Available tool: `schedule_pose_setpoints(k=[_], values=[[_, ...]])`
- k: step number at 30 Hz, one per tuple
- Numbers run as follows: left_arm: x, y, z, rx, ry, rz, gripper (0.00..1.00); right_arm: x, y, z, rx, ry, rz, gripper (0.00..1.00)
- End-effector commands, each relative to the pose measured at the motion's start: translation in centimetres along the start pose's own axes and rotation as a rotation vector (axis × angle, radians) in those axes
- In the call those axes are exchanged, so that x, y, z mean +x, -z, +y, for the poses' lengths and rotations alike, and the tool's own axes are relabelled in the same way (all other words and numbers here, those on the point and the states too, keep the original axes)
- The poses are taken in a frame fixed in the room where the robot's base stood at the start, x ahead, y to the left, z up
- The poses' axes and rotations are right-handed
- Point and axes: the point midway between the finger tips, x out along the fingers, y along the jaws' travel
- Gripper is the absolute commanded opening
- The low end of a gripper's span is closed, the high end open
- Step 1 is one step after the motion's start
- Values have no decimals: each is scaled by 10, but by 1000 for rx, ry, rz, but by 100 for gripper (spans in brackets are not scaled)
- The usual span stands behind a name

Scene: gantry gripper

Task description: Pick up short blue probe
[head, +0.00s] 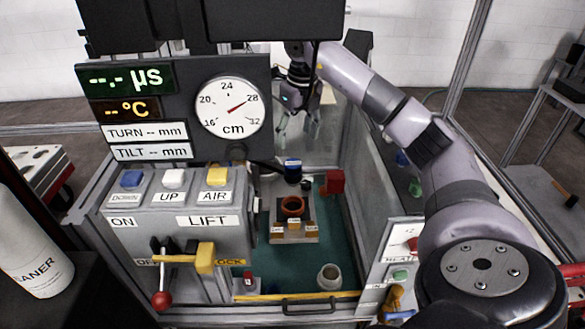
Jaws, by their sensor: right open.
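My right gripper (297,126) is open, in the upper middle of the head view, at the back of the enclosure and beside the dial panel. Nothing shows between its fingers. A short blue-topped piece with a dark body (292,164) stands below the gripper, apart from it, behind the fixture on the green floor. I cannot tell for certain which is the short blue probe. My left gripper is not in view.
A fixture with a brown ring (292,206) sits mid-floor, with a red block (334,181) behind it and a pale jar (329,277) in front. The dial panel (228,107) and lift control box (165,240) bound the left. A yellow-edged front rail with a handle (308,304) crosses the front.

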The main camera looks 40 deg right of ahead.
Motion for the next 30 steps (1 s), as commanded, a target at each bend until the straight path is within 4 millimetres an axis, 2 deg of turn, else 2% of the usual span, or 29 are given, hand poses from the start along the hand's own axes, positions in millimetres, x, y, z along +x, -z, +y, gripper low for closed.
schedule_pose_setpoints(k=[4,11,21,30], values=[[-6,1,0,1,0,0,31,25,0,0,0,-1,3,62],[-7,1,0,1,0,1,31,42,0,0,-1,-1,0,62],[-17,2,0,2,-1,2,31,90,0,1,0,-3,1,62],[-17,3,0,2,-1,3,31,97,0,0,0,-2,-3,62]])
